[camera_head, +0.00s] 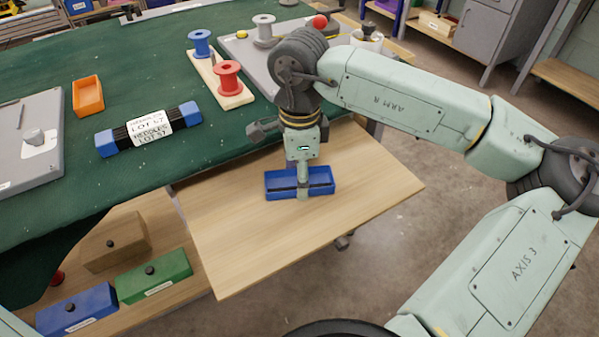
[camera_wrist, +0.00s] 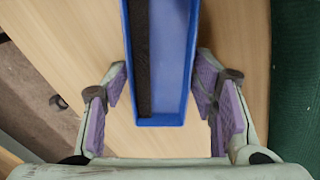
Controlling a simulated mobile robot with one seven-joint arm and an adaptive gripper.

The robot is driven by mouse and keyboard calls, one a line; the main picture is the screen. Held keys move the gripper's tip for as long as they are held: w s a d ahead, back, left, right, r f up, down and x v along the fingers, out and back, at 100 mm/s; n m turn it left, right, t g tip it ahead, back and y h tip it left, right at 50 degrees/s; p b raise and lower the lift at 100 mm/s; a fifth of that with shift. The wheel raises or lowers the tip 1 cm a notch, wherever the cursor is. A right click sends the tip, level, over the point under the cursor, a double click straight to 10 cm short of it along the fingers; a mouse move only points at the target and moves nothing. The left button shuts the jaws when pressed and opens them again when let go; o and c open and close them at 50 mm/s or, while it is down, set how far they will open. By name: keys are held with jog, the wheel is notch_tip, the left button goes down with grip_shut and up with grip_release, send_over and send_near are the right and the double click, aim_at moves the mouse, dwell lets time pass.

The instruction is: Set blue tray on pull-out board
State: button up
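The blue tray (camera_head: 271,187) is on the pale wooden pull-out board (camera_head: 235,240), near the board's middle. It looks level and seems to rest on the wood. In the wrist view the tray (camera_wrist: 176,60) runs up from the centre, with a dark strip along its left inside. My gripper (camera_head: 302,187) points down over the tray. In the wrist view my gripper (camera_wrist: 162,85) has its purple pads on either side of the tray, with narrow gaps showing, so it is open. The finger in front hides part of the tray in the head view.
The green-topped table (camera_head: 230,150) lies behind and left of the board. It holds a blue-ended needle pack (camera_head: 150,128), an orange box (camera_head: 88,96) and a spool rack (camera_head: 232,101). Drawers, one green (camera_head: 155,277), sit below left. The board's front and right are clear.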

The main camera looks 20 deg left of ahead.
jog(key=o, duration=0.3)
jog(key=shift+r, duration=0.1)
jog(key=shift+r+p, duration=0.25)
jog(key=shift+p, duration=0.1)
notch_tip(320, 180, up, 12)
jog(key=shift+f+b, duration=0.15)
jog(key=shift+b, duration=0.15)
